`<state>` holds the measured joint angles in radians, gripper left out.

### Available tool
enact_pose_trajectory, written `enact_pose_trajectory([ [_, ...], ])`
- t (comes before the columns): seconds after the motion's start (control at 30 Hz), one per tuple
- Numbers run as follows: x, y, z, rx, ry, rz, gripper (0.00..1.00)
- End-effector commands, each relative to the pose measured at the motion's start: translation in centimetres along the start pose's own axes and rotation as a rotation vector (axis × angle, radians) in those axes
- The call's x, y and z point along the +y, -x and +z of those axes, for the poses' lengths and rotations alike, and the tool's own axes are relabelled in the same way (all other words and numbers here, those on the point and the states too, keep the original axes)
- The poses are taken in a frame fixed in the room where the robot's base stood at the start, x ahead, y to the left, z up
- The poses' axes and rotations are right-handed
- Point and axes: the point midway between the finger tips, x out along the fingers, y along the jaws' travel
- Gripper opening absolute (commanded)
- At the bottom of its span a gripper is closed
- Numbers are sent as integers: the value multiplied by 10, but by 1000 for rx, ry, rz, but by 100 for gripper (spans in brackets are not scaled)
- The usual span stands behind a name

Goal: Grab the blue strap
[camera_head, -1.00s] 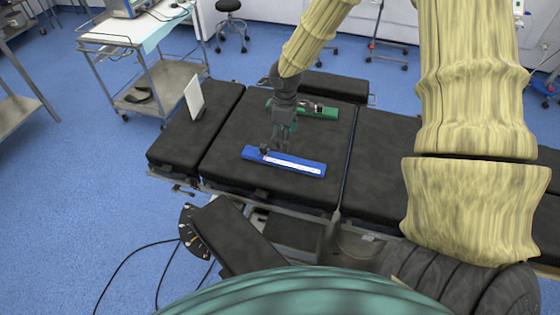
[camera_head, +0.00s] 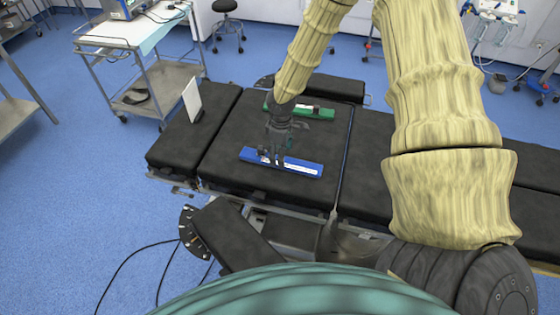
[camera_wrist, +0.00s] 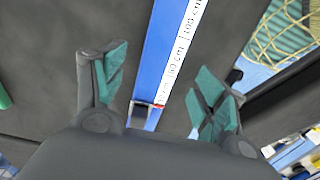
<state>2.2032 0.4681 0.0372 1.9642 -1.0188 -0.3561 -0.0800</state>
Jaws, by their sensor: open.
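The blue strap (camera_head: 308,167) lies flat on the black operating table, with a white printed label along it. In the wrist view the blue strap (camera_wrist: 158,50) runs up the picture between my two fingers, with a dark buckle-like piece near its lower end. My gripper (camera_head: 272,160) is over the left half of the strap and hides part of it. In the wrist view my gripper (camera_wrist: 160,85) is open, with one teal-padded finger on each side of the strap and nothing held. I cannot tell whether the fingertips touch the table.
A green strap (camera_head: 318,113) lies farther back on the operating table (camera_head: 225,150), behind my gripper. A white upright panel (camera_head: 192,100) stands on the table's left section. A metal cart (camera_head: 160,85) stands beyond the table at the back left.

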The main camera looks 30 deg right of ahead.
Motion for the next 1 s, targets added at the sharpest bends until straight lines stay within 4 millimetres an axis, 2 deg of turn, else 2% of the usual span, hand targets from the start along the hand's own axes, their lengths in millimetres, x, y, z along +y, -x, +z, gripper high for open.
enact_pose_trajectory([
  [0.33,0,-28,-2,-1,1,1,71],
  [0.73,0,-34,-2,2,1,2,71],
  [1.0,0,-34,-2,1,1,2,22],
])
